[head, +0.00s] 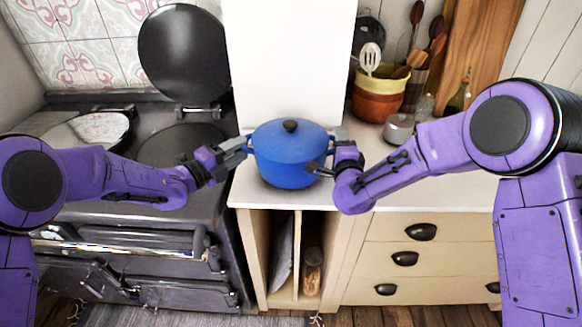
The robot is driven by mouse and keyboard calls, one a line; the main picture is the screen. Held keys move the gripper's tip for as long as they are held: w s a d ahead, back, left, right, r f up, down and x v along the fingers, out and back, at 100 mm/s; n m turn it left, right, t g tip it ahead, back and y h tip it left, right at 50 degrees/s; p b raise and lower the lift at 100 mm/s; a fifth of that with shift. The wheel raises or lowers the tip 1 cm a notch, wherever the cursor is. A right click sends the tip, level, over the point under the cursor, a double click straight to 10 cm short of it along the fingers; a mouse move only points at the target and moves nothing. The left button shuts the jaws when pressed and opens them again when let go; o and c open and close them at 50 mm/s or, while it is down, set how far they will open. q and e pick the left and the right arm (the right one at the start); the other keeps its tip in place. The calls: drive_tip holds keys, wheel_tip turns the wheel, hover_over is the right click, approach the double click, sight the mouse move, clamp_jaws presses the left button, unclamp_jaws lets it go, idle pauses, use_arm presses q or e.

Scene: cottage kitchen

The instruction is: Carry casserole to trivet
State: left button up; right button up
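The blue casserole (285,160), with its lid on and a dark knob on top, is upright at the left end of the white worktop, near the front edge. My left gripper (241,149) is at its left handle. My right gripper (327,155) is at its right handle, with one dark finger in front of the pot's side. The grippers cover much of the handles, so I cannot tell whether the fingers are closed on them. I cannot tell whether the casserole rests on something or hangs just above it. No trivet shows; the pot hides the surface beneath it.
A black range cooker (150,215) with a raised round lid (184,52) stands on the left. A utensil pot (378,92), a small metal tin (399,129) and a wooden board (478,45) stand at the back right. A white panel (290,60) rises behind the casserole.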

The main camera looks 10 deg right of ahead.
drive_tip(key=shift+s, duration=0.25)
use_arm(q)
drive_tip(key=v, duration=0.8)
use_arm(e)
drive_tip(key=s+a, duration=0.1)
drive_tip(key=s, duration=1)
drive_tip(key=shift+s, duration=0.3)
